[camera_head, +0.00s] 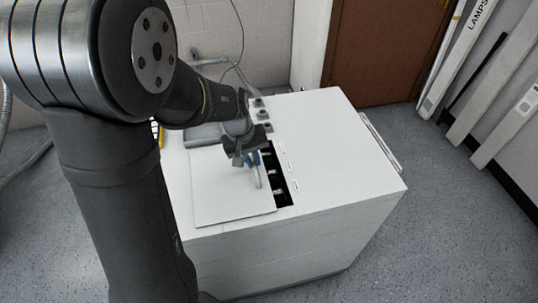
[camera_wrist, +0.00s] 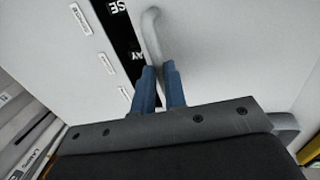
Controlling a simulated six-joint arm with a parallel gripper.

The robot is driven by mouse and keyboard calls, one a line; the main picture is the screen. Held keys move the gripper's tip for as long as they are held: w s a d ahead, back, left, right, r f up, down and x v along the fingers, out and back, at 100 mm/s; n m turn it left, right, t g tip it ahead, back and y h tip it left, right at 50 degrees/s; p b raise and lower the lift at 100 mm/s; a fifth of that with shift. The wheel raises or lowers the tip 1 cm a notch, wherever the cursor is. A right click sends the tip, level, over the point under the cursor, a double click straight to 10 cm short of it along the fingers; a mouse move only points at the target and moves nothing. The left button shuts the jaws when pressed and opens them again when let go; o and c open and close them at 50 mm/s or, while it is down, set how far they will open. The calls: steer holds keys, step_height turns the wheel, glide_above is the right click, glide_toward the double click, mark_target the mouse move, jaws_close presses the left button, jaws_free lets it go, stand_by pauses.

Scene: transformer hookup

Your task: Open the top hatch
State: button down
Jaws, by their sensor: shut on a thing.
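The top hatch (camera_head: 222,192) is a flat white panel on top of the white cabinet (camera_head: 345,150). A dark gap (camera_head: 280,180) with small fittings inside shows along its right edge. A light grey bent handle (camera_head: 258,176) stands on the hatch near that gap. My gripper (camera_head: 255,158) is above the handle, with its blue fingers pointing down. In the wrist view the blue fingers (camera_wrist: 160,82) are shut on the handle (camera_wrist: 151,32), and the hatch (camera_wrist: 230,45) fills the right side. The fingers hide the lower part of the handle.
Several connectors (camera_head: 262,114) stand at the cabinet's back left edge. Small white labels (camera_head: 289,172) line the top beside the gap. A brown door (camera_head: 380,45) is behind, and long boxes (camera_head: 490,75) lean at the right wall. The floor (camera_head: 440,220) right of the cabinet is clear.

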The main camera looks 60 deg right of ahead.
steer(key=w+a, duration=0.8)
steer(key=shift+w+a, duration=0.2)
steer(key=shift+w, duration=0.05)
steer(key=c, duration=1.5)
jaws_free()
steer(key=r, duration=0.5)
steer(key=w+a+r, duration=0.1)
steer(key=r, duration=0.5)
steer(key=w+a+r, duration=0.1)
steer(key=r, duration=0.5)
steer(key=shift+w+a+r, duration=0.1)
steer(key=shift+w+a, duration=0.05)
steer(key=shift+a, duration=0.05)
glide_above(214, 180)
step_height(214, 180, down, 17)
steer(key=shift+f, duration=0.1)
